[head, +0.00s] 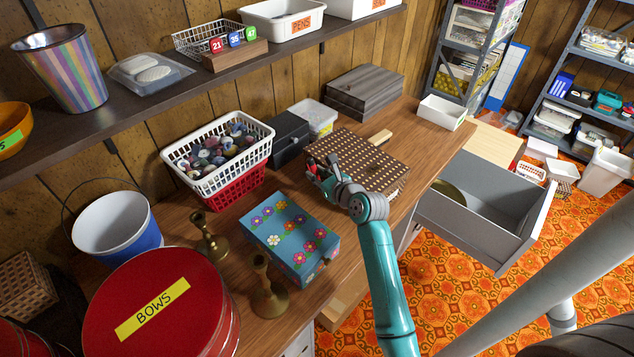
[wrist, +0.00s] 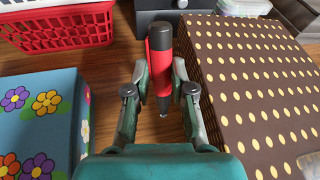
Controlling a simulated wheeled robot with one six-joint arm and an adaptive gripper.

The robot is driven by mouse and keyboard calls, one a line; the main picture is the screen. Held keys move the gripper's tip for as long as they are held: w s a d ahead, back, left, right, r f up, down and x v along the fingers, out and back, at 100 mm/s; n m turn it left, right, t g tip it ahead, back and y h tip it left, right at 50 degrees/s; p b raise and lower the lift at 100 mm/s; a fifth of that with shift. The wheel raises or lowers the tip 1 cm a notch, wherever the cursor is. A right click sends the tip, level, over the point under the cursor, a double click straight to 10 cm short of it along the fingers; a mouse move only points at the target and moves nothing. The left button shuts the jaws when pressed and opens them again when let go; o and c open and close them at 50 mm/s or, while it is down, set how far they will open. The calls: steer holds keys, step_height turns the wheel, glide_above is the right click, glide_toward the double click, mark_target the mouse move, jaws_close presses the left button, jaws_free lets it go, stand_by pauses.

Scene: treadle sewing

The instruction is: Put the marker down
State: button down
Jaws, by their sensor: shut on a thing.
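The marker (wrist: 162,62), red and black with a small pale tip, lies between the fingers of my gripper (wrist: 161,85) in the wrist view. The gripper is shut on its red barrel. The tip points back toward the palm, and the black end points away. In the head view my gripper (head: 318,172) is over the wooden worktop (head: 330,262), beside the brown box with cream dots (head: 365,160) and behind the blue flowered box (head: 290,232). The marker is small and partly hidden there. I cannot tell whether it touches the worktop.
A white basket of yarn-like balls (head: 263,142) sits on a red basket (head: 235,189) to the left. A black box (head: 289,138) stands beyond my gripper. Brass candlesticks (head: 268,290) stand nearer. An open grey drawer (head: 490,235) juts out at right. Bare wood shows between the boxes.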

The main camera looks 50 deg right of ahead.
steer(key=shift+f, duration=1.75)
steer(key=c, duration=1)
jaws_free()
steer(key=shift+f, duration=0.1)
